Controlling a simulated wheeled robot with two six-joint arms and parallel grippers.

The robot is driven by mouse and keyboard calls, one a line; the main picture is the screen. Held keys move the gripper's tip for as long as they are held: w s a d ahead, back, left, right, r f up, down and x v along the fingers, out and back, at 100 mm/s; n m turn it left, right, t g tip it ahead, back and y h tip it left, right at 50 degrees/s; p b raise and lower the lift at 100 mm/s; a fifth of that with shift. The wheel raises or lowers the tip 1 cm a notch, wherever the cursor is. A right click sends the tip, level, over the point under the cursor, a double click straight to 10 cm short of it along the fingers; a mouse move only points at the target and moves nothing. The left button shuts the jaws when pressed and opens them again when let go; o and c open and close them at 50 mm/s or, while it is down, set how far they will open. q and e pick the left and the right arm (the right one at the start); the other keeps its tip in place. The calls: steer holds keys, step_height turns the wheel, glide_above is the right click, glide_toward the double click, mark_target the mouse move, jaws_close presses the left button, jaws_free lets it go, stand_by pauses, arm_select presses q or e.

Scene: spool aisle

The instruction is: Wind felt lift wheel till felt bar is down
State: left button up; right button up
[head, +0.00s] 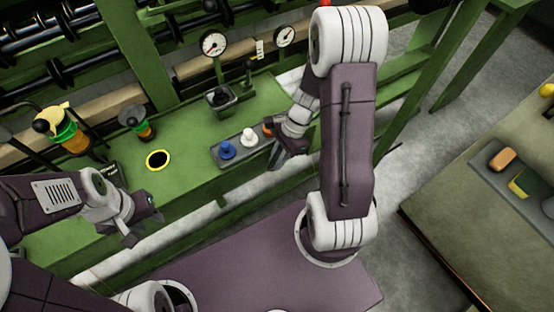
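I cannot pick out a felt lift wheel or a felt bar for certain in the head view. My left gripper (143,220) is in front of the green machine bench, below the yellow-ringed hole (158,159), touching nothing that I can see.
Two dials (213,43) and a black lever box (220,97) stand behind the strip. A yellow-topped fitting (64,130) and a black-topped fitting (135,120) stand at left. A table (480,235) with a grey tray is at right, across open grey floor (420,140).

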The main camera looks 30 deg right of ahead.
jaws_close()
steer(key=shift+s+a+r+h+p, duration=0.15)
steer(key=shift+h+p, duration=0.25)
steer(key=shift+p, duration=0.4)
steer(key=h+p, duration=0.2)
steer(key=p, duration=0.5)
steer(key=a+r+h+p, duration=0.1)
steer(key=h+p, duration=0.1)
steer(key=p, duration=0.5)
steer(key=shift+r, duration=0.1)
steer(key=h+p, duration=0.1)
steer(key=p, duration=0.2)
steer(key=f+h+p, duration=0.1)
steer(key=p, duration=0.3)
steer(key=shift+w+a+f+t, duration=0.1)
steer(key=shift+w+a+t, duration=0.05)
steer(key=shift+w+t, duration=0.15)
steer(key=shift+f+h+p, duration=0.15)
steer(key=shift+h+p, duration=0.15)
steer(key=shift+p, duration=0.4)
steer(key=shift+f+p, duration=0.2)
steer(key=shift+p, duration=0.1)
jaws_free()
steer(key=shift+s, duration=0.1)
